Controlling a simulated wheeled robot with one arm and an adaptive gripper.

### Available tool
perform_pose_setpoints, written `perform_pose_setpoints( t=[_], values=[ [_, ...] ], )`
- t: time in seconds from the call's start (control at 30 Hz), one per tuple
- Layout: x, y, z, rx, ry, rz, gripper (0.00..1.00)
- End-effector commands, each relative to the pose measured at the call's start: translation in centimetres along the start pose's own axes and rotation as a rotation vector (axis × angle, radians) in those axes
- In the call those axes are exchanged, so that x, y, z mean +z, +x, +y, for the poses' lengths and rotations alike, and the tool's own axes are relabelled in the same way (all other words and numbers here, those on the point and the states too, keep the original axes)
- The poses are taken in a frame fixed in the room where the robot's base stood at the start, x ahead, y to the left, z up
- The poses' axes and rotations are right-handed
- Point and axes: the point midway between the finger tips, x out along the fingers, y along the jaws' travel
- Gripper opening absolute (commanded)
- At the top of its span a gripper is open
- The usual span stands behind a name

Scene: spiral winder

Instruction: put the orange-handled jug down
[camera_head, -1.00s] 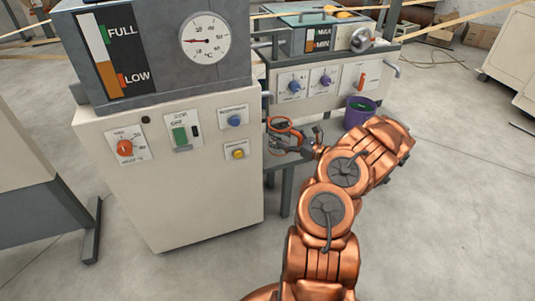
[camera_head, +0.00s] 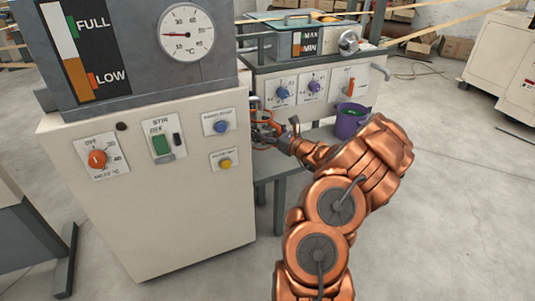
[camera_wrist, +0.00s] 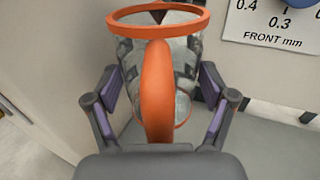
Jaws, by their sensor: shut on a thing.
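The jug has a clear body with an orange rim and an orange handle. In the wrist view the jug (camera_wrist: 160,25) stands upright between the fingers, its handle facing the camera. My gripper (camera_wrist: 159,88) is shut on the jug, with dark, purple-padded fingers on both sides. In the head view the jug (camera_head: 265,121) and my gripper (camera_head: 277,132) are beside the large white machine, at the grey table (camera_head: 312,141). The handle hides much of the jug's body. I cannot tell whether its bottom touches the table.
The white machine (camera_head: 150,210) with knobs and a gauge stands close on the left. The control panel (camera_head: 318,90) is behind the jug. A purple bucket (camera_head: 350,122) stands to the right on the table. Bare grey tabletop lies between the jug and the bucket.

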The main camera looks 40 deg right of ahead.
Motion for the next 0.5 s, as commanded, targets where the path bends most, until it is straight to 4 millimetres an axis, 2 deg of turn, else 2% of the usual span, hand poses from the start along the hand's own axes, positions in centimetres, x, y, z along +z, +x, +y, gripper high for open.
perform_pose_setpoints(
  t=[0.03, 0.1, 0.37, 0.5],
  values=[
    [-1.4, 0.0, 0.1, 0.001, 0.002, 0.003, 0.45],
    [-2.6, 0.0, 0.1, 0.001, 0.002, 0.002, 0.45],
    [-4.9, 0.0, 0.0, 0.000, 0.001, -0.001, 0.45],
    [-6.8, -0.1, -0.1, -0.002, 0.001, 0.001, 0.45]
  ],
)
